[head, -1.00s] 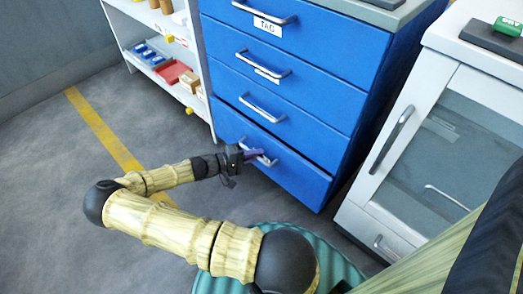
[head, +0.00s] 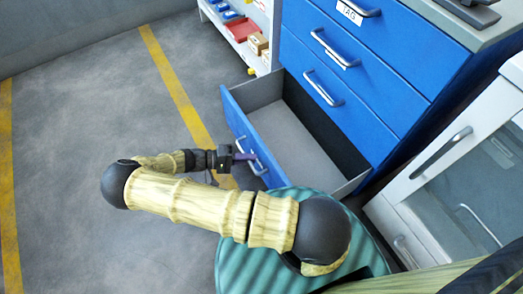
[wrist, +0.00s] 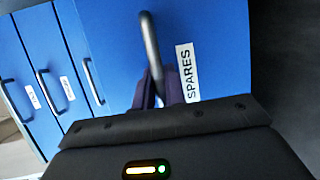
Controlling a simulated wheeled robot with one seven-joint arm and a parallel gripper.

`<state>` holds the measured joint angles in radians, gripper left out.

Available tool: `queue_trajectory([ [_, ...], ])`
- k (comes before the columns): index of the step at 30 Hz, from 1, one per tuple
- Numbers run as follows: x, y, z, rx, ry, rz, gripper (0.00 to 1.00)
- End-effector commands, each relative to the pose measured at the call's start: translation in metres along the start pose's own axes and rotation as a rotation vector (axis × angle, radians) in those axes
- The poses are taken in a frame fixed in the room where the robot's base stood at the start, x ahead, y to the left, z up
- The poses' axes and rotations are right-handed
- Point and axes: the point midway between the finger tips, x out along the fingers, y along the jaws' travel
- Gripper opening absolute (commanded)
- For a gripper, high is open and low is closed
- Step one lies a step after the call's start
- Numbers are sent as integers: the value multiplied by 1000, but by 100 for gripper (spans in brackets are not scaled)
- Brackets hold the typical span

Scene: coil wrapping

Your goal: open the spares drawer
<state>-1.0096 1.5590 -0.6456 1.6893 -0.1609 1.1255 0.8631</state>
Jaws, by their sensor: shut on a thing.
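The spares drawer (head: 238,125) is the bottom drawer of the blue cabinet (head: 395,45). It stands far out of the cabinet, and its grey inside (head: 290,135) looks empty. My gripper (head: 243,157) is at the drawer's front, shut on the metal handle (head: 258,165). In the wrist view the purple fingers (wrist: 165,90) close around the lower part of the handle (wrist: 150,45), beside the white SPARES label (wrist: 187,73). The fingertips are partly hidden behind the handle and the gripper body.
The upper drawers of the cabinet are shut. A white cabinet with a glass door (head: 450,190) stands to the right. A shelf (head: 243,35) with bins and boxes is behind. Open floor (head: 85,150) with yellow lines lies to the left.

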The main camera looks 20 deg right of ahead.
Motion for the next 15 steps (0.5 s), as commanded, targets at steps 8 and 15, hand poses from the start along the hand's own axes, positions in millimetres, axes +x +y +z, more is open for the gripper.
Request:
queue_trajectory([
  [8,-8,-3,3,0,1,-1,0],
  [15,-8,-3,4,-1,1,0,21],
])
